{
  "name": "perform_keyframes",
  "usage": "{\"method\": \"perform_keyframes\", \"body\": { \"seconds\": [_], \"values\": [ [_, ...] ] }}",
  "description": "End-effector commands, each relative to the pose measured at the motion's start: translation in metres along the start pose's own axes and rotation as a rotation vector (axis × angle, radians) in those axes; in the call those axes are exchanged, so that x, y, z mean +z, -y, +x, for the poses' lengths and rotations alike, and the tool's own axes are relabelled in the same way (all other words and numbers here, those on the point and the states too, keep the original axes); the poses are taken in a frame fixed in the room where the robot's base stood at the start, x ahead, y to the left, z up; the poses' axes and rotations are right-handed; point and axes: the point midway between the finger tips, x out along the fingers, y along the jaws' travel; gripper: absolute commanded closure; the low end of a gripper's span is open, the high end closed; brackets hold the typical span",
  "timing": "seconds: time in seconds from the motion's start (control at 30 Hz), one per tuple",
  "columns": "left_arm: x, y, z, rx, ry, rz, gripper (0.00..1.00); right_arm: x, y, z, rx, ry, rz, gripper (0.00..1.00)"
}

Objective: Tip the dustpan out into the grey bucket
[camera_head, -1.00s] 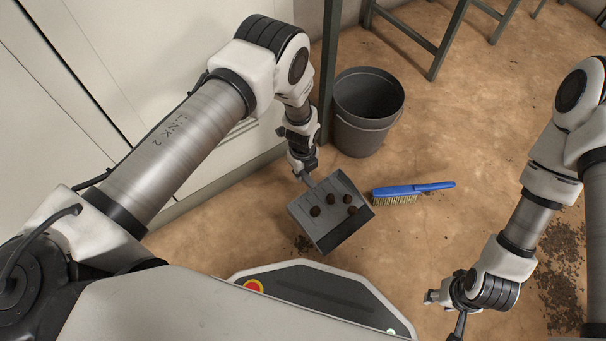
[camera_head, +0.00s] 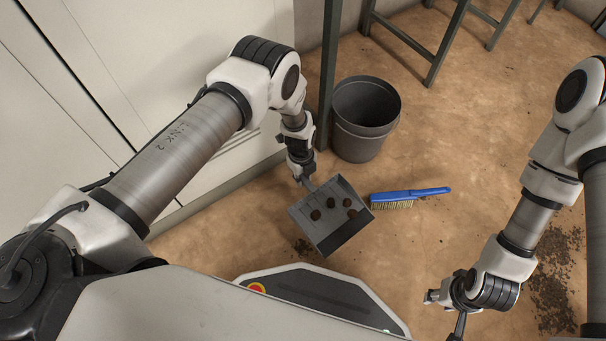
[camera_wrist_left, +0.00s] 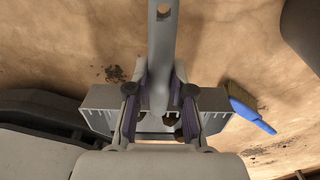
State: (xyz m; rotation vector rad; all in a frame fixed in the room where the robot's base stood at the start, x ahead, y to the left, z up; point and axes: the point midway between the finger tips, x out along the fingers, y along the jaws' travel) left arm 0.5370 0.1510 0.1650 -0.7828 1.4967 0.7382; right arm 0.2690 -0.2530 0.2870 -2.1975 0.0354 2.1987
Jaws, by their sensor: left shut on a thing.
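The grey dustpan (camera_head: 325,228) is held out at the end of my left arm in the head view, with several dark brown clumps (camera_head: 331,203) lying in it. My left gripper (camera_head: 303,181) is shut on its handle (camera_wrist_left: 161,60), as the left wrist view shows. The grey bucket (camera_head: 344,139) stands upright on the floor, behind and to the right of the dustpan, and apart from it. The part of its inside that shows looks empty.
A blue brush (camera_head: 411,194) lies on the floor right of the dustpan. Dark soil (camera_head: 555,285) is scattered at the right. A green-grey metal post (camera_head: 328,75) stands just left of the bucket, with a white cabinet (camera_head: 190,50) behind my left arm.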

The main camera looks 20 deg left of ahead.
Motion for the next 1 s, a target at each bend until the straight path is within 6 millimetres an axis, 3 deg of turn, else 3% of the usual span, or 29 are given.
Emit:
{"method": "perform_keyframes", "body": {
  "seconds": [0.63, 1.0],
  "values": [
    [-0.001, -0.001, -0.020, -0.001, -0.106, -0.002, 1.00, 0.000, 0.000, -0.042, 0.000, 0.000, 0.000, 0.60],
    [-0.001, 0.000, -0.020, -0.003, -0.131, 0.001, 1.00, 0.000, 0.000, -0.043, 0.000, 0.000, 0.000, 0.60]
  ]
}}
